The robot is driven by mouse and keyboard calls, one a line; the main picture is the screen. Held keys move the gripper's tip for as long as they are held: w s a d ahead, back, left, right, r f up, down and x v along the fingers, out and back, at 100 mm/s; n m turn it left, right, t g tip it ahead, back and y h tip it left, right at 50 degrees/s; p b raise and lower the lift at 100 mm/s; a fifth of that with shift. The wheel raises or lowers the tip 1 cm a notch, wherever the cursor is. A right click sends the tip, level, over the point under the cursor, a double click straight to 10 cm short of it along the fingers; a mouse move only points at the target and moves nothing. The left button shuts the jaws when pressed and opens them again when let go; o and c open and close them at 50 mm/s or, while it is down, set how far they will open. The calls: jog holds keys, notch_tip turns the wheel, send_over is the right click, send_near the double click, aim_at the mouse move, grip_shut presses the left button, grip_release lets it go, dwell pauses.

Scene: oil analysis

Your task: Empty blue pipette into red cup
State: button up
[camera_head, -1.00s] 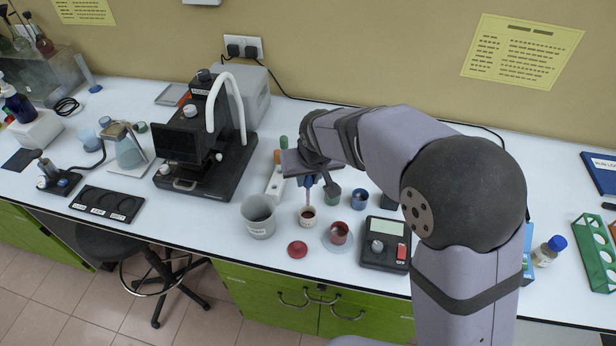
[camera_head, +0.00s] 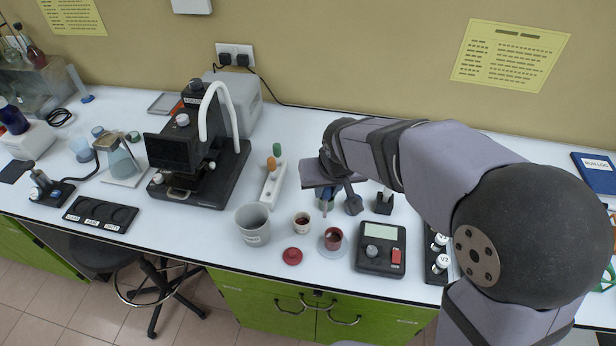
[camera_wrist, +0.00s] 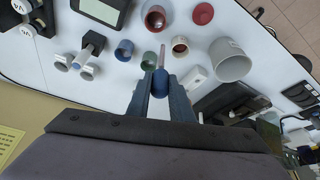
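My gripper (camera_wrist: 161,92) is shut on the blue pipette (camera_wrist: 161,84), holding it by its blue bulb. Its thin pinkish stem points toward the red cup (camera_wrist: 155,19) in the wrist view; the tip's height cannot be told. In the head view my gripper (camera_head: 326,196) is behind the red cup (camera_head: 333,237), and the pipette is mostly hidden. The red cup stands upright on a pale round saucer (camera_head: 322,247). A cream cup (camera_head: 302,222) with dark red contents stands to its left; it also shows in the wrist view (camera_wrist: 180,46).
A grey beaker (camera_head: 253,224), a red lid (camera_head: 292,256) and a dark meter (camera_head: 380,247) surround the cups. Green (camera_wrist: 149,60) and blue (camera_wrist: 124,49) cups stand near my fingers. A white rack (camera_head: 270,188) holds orange and green pipettes.

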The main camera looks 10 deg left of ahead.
jog(key=shift+s+d+f+m+h, duration=0.2)
jog(key=shift+d+f+m+h, duration=0.2)
jog(key=shift+m, duration=0.4)
jog(key=shift+s+d+f+m+h, duration=0.25)
jog(key=shift+d+m, duration=0.3)
jog(key=shift+m, duration=0.25)
jog(key=shift+s+d+f+m+h, duration=0.15)
jog(key=shift+d+f+m+h, duration=0.2)
jog(key=shift+m, duration=0.45)
jog(key=shift+d+r, duration=0.1)
notch_tip(320, 180, down, 4)
jog(key=b, duration=0.4)
jog(key=shift+f, duration=0.2)
grip_shut()
